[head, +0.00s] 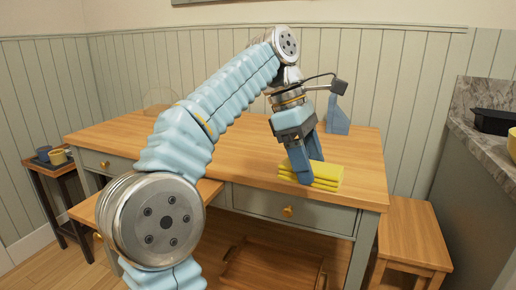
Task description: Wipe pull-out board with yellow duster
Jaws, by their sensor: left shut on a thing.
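The yellow duster (326,176), a folded cloth in layers, is at the front right of the wooden table top. My left gripper (304,174) points down and is shut on the duster's left part. The duster is at the table surface; I cannot tell whether it touches or is slightly raised. The pull-out board (208,189) sticks out from the table's front left, lower than the table top. My left arm hides much of the board's middle. My right gripper is not in view.
The wooden table (245,165) has a clear front. A blue-grey upright object (337,117) stands towards its back. A side stand with cups (58,157) is at the left, a wooden bench (411,235) at the right. A wooden tray (270,268) lies below the table.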

